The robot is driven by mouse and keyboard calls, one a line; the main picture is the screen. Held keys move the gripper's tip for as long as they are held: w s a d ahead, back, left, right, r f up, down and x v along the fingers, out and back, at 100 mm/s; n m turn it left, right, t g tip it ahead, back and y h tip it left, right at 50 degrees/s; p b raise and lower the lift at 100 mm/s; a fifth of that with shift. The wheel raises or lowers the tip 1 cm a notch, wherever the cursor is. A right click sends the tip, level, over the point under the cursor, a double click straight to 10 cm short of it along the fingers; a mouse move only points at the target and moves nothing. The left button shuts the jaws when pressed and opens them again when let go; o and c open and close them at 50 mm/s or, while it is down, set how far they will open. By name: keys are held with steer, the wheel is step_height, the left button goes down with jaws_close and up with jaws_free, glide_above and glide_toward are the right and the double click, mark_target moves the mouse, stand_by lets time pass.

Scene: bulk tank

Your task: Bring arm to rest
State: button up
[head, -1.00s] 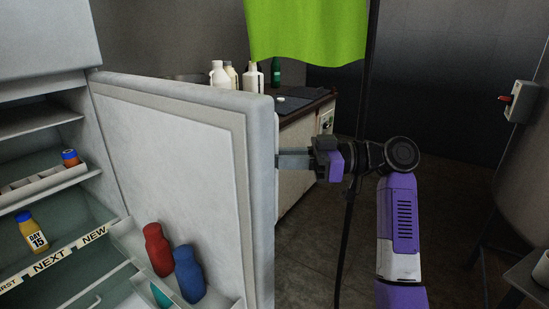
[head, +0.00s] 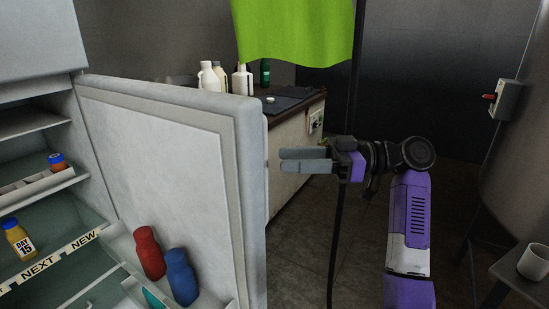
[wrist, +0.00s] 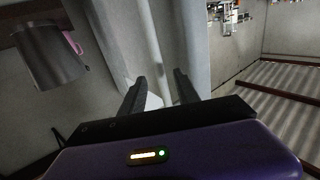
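My arm is stretched out on the right side of the head view. My gripper (head: 282,160) points left, its two grey fingers just beside the outer edge of the open fridge door (head: 160,135). A small gap seems to lie between the fingertips and the door. In the wrist view the gripper's fingers (wrist: 159,77) stand apart, with nothing gripped between them and a pale upright surface beyond.
The open fridge at left holds a "DAY 15" bottle (head: 18,238); red (head: 149,252) and blue (head: 181,277) bottles stand in its door. A counter (head: 300,115) with several bottles is behind. A white cup (head: 534,261) sits on a stand at right. Floor beyond my arm looks clear.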

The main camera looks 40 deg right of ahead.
steer(key=shift+v, duration=0.8)
